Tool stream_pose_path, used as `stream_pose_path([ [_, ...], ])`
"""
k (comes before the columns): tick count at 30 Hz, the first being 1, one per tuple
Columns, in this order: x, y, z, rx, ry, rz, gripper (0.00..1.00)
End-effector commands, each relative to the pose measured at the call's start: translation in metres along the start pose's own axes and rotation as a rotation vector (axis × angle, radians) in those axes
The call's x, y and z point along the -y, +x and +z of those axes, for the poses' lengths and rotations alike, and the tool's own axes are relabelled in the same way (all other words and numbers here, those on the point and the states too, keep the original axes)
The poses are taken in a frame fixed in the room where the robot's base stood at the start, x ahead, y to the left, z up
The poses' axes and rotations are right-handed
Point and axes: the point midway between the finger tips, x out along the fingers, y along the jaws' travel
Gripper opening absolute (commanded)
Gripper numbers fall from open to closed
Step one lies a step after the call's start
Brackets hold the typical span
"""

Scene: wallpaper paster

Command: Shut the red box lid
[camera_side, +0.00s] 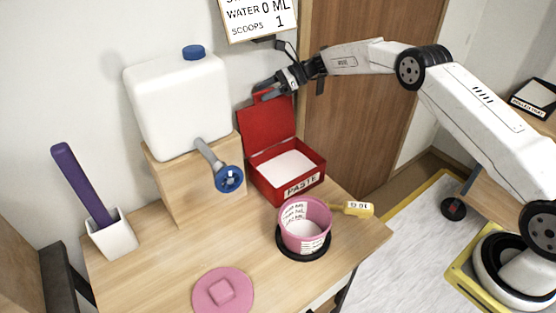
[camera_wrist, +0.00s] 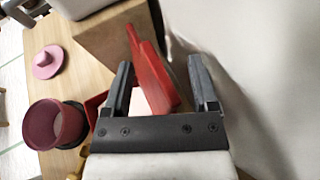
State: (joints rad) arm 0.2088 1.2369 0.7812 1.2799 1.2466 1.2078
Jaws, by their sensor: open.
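The red box (camera_side: 287,183), labelled PASTE, stands on the wooden table with white powder in it. Its red lid (camera_side: 268,131) stands raised, hinged at the back of the box, with a small tab on its top edge. My gripper (camera_side: 262,90) is at the lid's top edge, near the tab. In the wrist view the lid (camera_wrist: 154,84) shows between the two open fingers of my gripper (camera_wrist: 158,75). I cannot tell whether a finger touches it. Most of the box is hidden behind my gripper in the wrist view.
A pink bucket (camera_side: 305,228) stands on a black ring in front of the box, beside a yellow-handled tool (camera_side: 352,208). A white tank (camera_side: 180,100) with a grey spout (camera_side: 211,154) rests on a wooden block to the left. A pink lid (camera_side: 222,290) lies at the front.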

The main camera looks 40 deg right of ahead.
Motion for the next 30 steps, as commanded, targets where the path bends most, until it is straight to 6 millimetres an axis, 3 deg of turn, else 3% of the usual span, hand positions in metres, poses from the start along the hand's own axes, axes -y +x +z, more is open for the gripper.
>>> stream_pose_path([
  [6, 0.0, 0.0001, -0.0001, 0.0, 0.0, 0.0, 0.72],
  [13, 0.0, 0.0, -0.0002, 0.0, 0.001, 0.0, 0.0],
  [30, 0.0003, 0.0003, -0.0012, 0.0, 0.004, -0.003, 0.0],
])
